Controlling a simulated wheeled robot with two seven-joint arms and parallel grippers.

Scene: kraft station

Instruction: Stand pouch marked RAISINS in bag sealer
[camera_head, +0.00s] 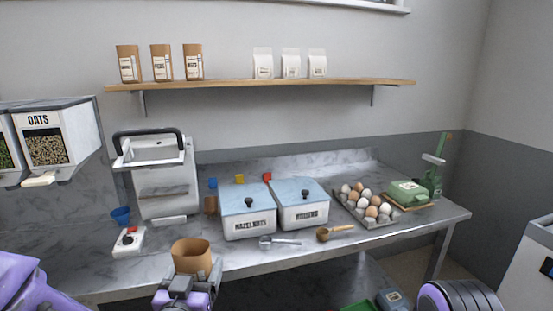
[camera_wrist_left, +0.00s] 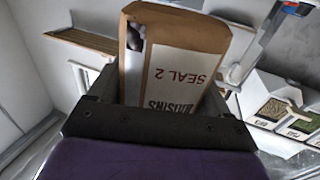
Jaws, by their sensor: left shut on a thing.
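A brown kraft pouch (camera_head: 191,254) stands upright with its mouth open in my left gripper (camera_head: 185,292), near the counter's front edge. In the left wrist view the pouch (camera_wrist_left: 178,70) carries a white label reading "SEAL 2" and, partly hidden, "RAISINS", upside down. The gripper (camera_wrist_left: 155,100) is shut on its lower part. A pale metal machine with a black bar handle, apparently the bag sealer (camera_head: 165,190), stands at the counter's back left, behind and left of the pouch and apart from it. My right gripper is not in view.
Three brown pouches (camera_head: 161,63) stand on the shelf (camera_head: 230,86).

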